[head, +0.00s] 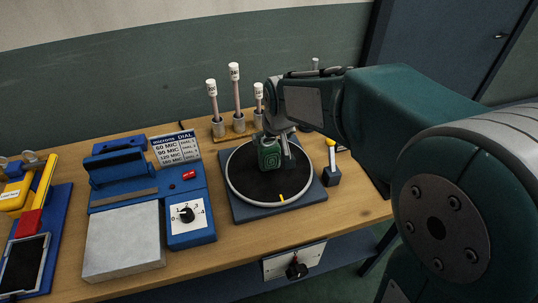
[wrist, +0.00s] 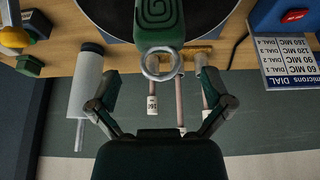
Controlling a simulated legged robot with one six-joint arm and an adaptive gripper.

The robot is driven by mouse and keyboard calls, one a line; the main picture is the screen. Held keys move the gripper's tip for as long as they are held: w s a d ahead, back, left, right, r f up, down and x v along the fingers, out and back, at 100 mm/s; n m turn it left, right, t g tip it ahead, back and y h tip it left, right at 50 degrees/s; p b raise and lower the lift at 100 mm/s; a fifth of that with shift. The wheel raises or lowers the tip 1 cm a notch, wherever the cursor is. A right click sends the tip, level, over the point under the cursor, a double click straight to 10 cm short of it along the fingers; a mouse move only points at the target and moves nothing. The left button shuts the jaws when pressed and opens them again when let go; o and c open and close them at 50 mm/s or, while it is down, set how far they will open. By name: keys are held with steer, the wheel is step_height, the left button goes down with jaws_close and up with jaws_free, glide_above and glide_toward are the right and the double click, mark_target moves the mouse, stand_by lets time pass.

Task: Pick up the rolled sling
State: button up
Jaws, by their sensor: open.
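The rolled sling (head: 269,155) is a green roll with a spiral face, standing on the black round plate (head: 252,188). In the wrist view the sling (wrist: 160,20) is at the top centre, with a metal ring (wrist: 163,64) at its near end. My gripper (head: 283,143) is over the plate, close against the sling in the head view, and partly hides it. In the wrist view my gripper (wrist: 160,85) is open, with one finger to each side of the ring's line.
Several white-capped rods (head: 235,88) stand in holders behind the plate. A blue dial device (head: 190,207) with a sign (head: 176,148) is at left. A small yellow-topped post (head: 331,165) stands right of the plate. The wooden table's (head: 358,205) right end is mostly clear.

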mark_target(270, 146)
steer(key=x, duration=0.7)
steer(key=shift+w, duration=0.1)
steer(key=shift+c, duration=0.3)
steer(key=c, duration=1)
